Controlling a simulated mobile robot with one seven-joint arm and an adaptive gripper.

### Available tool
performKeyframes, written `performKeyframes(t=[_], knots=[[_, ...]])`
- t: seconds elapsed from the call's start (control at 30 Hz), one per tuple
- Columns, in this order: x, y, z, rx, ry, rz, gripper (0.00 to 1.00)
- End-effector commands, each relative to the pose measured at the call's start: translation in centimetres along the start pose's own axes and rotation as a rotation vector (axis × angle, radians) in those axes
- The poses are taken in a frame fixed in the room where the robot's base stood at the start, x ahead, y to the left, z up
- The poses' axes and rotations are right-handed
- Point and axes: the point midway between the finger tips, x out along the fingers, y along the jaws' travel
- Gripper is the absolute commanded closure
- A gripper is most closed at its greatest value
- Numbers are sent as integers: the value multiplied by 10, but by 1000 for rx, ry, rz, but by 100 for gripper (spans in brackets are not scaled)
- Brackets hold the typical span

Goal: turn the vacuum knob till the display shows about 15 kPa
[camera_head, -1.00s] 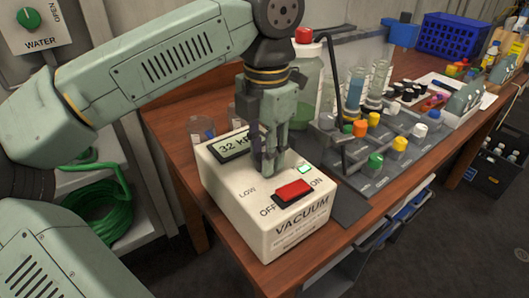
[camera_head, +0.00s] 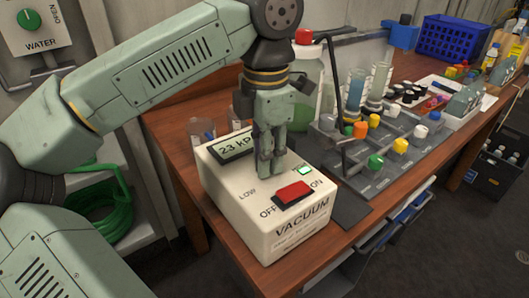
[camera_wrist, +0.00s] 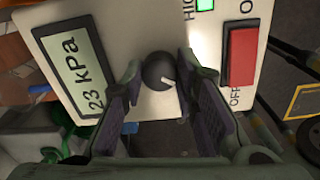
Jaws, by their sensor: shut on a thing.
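The cream vacuum box (camera_head: 258,222) stands on the near end of the wooden bench. Its display (camera_head: 236,147) reads 23 kPa, and the same reading shows in the wrist view (camera_wrist: 77,75). The dark round knob (camera_wrist: 159,71) with a white pointer line sits between my fingers in the wrist view. My gripper (camera_head: 270,170) points down onto the box top and is shut on the knob; in the head view it hides the knob. The red switch (camera_head: 293,193) lies between the OFF and ON marks, and a small green light (camera_head: 304,170) is lit.
A grey rack with coloured knobs (camera_head: 376,162) stands right of the box. A green bottle (camera_head: 307,85) with a red cap and several glass cylinders are close behind my gripper. Clear cups (camera_head: 203,132) stand behind the box. A blue basket (camera_head: 452,36) is at the back.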

Motion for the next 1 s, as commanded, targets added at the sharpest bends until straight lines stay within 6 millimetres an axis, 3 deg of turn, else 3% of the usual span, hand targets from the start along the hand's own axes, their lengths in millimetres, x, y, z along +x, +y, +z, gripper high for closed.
performKeyframes(t=[0.03,0.07,0.33,0.73,1.0], knots=[[0,0,0,1,-1,0,100],[0,0,0,0,-1,0,71],[0,0,0,0,0,0,53],[-7,0,0,-1,0,1,52],[-59,0,1,-2,-2,2,52]])
